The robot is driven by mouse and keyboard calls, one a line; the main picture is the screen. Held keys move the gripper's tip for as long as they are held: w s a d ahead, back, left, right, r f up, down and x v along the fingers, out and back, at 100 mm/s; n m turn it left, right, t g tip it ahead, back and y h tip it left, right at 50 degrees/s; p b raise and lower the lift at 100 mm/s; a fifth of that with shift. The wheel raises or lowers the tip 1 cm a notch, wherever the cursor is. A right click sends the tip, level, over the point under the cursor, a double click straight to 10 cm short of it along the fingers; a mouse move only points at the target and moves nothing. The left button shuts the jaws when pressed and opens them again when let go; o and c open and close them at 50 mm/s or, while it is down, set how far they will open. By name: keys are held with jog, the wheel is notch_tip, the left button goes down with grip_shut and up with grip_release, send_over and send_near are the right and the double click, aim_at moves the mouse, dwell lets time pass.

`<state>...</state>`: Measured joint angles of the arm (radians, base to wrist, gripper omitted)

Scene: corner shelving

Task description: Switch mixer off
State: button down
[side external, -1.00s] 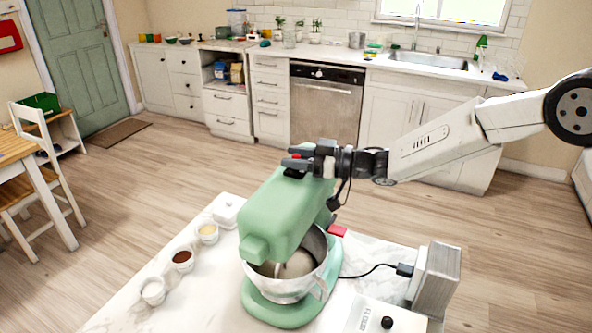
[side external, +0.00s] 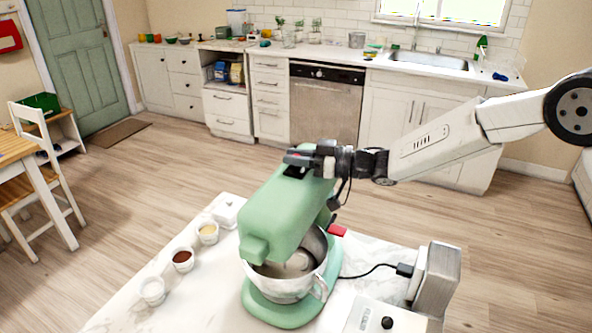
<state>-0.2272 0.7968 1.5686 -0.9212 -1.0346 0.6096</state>
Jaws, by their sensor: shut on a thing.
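The green stand mixer (side external: 283,218) stands on the white marble counter, with its steel bowl (side external: 287,283) under the head and pale contents inside. My gripper (side external: 298,160) is at the top rear of the mixer head. Its jaws are shut at a small dark part with red on it (side external: 296,170) on top of the head. The fingers cover much of that part, so its exact position is hidden. A black cord (side external: 368,271) runs from the mixer to a plug on a grey block.
Small bowls of white (side external: 152,290), brown (side external: 183,259) and yellowish (side external: 208,232) stuff stand left of the mixer. A red object (side external: 337,230) lies right of the mixer. The grey block (side external: 436,277) and a flour box stand at right.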

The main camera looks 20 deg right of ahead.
dwell(0.8)
jog(key=shift+w+d, duration=1.25)
jog(key=c, duration=0.6)
grip_release()
jog(key=shift+o, duration=0.2)
jog(key=shift+s, duration=0.1)
jog(key=v, duration=0.7)
jog(key=shift+s+d, duration=0.15)
jog(key=shift+d, duration=0.2)
